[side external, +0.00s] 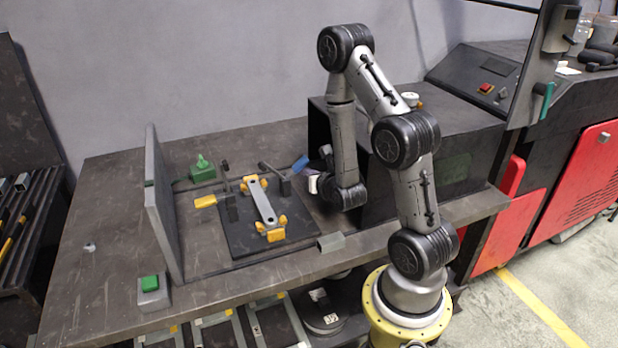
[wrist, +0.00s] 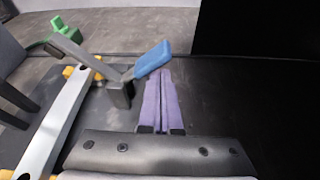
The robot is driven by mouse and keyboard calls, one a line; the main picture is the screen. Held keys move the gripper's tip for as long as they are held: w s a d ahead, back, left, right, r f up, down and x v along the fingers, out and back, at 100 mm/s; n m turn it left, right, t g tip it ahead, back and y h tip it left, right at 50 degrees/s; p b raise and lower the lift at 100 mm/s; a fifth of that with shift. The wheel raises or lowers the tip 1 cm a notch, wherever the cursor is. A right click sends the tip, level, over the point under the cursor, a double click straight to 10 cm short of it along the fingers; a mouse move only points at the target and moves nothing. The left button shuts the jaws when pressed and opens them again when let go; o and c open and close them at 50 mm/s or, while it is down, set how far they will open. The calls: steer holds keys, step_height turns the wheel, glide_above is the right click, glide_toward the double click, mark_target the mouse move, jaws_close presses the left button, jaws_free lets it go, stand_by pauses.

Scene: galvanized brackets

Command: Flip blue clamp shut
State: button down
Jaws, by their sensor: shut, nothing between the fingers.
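The blue clamp's handle (side external: 300,163) sticks up and to the right from its dark clamp body (side external: 285,186), at the back right of the dark fixture plate (side external: 240,236). In the wrist view the blue handle (wrist: 153,58) tilts up to the right, and a grey clamp arm (wrist: 78,52) reaches toward the upper left. A light metal bracket (side external: 263,203) lies on yellow supports in the fixture. My gripper (side external: 314,184) is just right of the blue clamp. Its purple fingers (wrist: 160,82) are shut and empty, tips close to the handle; contact cannot be told.
A yellow-handled clamp (side external: 205,201) is on the fixture's left and a green part (side external: 202,168) stands behind. A grey upright panel (side external: 163,210) borders the left. A green button box (side external: 151,286) sits at the front. A large dark box (side external: 385,175) stands right, behind my arm.

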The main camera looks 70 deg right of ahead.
steer(key=shift+w+a+r, duration=0.25)
steer(key=shift+a+r, duration=0.1)
steer(key=shift+r, duration=0.55)
steer(key=shift+a, duration=0.15)
steer(key=s+a+r, duration=0.1)
steer(key=s+a, duration=0.3)
steer(key=a, duration=0.4)
steer(key=shift+s+a+r, duration=0.25)
steer(key=shift+s+r, duration=0.05)
stand_by(0.4)
